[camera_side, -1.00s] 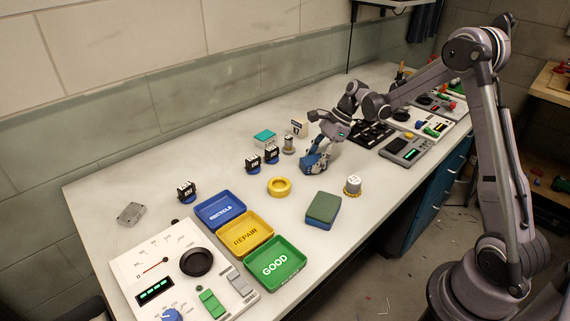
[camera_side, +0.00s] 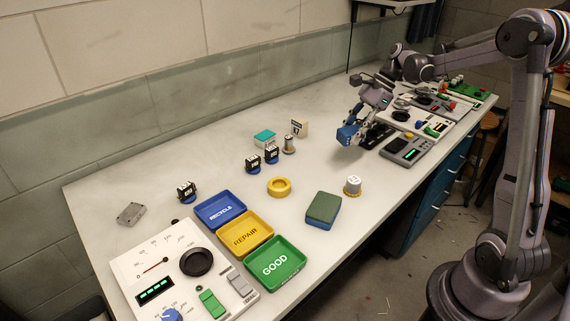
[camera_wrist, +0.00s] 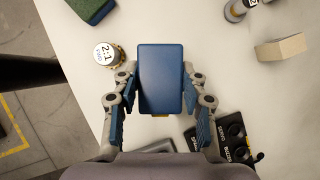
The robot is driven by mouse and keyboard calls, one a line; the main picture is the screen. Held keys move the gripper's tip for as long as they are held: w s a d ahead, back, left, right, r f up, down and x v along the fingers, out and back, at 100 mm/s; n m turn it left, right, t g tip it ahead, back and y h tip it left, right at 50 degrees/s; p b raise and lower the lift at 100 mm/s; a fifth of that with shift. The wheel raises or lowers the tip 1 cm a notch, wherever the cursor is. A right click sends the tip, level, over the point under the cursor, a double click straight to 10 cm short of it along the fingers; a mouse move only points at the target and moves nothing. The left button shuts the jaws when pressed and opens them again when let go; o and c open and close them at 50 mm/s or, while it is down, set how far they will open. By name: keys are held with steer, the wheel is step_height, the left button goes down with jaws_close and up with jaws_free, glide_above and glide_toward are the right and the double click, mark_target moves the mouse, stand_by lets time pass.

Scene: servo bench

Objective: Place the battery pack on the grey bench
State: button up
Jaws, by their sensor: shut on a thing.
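A blue block-shaped battery pack (camera_wrist: 161,78) is held between the two fingers of my gripper (camera_wrist: 160,105) in the wrist view. It also shows as a blue box at the fingertips in the side view (camera_side: 346,135). My gripper (camera_side: 352,128) is shut on it. The pack appears raised a little above the grey bench (camera_side: 330,165); the exact gap is hard to tell. In the wrist view the fingers lie along the pack's two long sides, and its broad blue face is toward the camera.
A white-topped cylinder (camera_side: 352,185), a green-topped blue box (camera_side: 323,209) and a yellow ring (camera_side: 279,186) stand nearby. Dark devices (camera_side: 376,136) lie just right of my gripper. Blue (camera_side: 238,224), yellow (camera_side: 262,243) and green (camera_side: 298,265) trays are at front left. Bare bench lies between.

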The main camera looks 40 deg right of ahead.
steer(key=shift+s+d+r, duration=0.5)
steer(key=shift+d+r, duration=0.05)
steer(key=shift+h, duration=0.4)
step_height(320, 180, up, 6)
steer(key=shift+s+f, duration=0.15)
steer(key=w+a+f+n+h, duration=0.3)
steer(key=w+a+n+h, duration=0.15)
steer(key=w, duration=0.25)
steer(key=w+a+f+n+h, duration=0.2)
steer(key=w+a+n+h, duration=0.1)
steer(key=w+n+h, duration=0.25)
steer(key=w+a+r+n+t, duration=0.2)
steer(key=w+a+n+t, duration=0.2)
steer(key=a, duration=0.3)
steer(key=w+a+r+n+t, duration=0.3)
steer(key=w+a+n+t, duration=0.1)
steer(key=a, duration=0.3)
steer(key=shift+t+y, duration=0.4)
steer(key=w+a+f, duration=0.1)
steer(key=a+f, duration=0.2)
steer(key=f, duration=0.1)
steer(key=w+a+f, duration=0.1)
steer(key=a+f, duration=0.3)
steer(key=w+a+f, duration=0.2)
steer(key=a+f, duration=0.2)
steer(key=shift+a, duration=0.15)
steer(key=shift+f, duration=2)
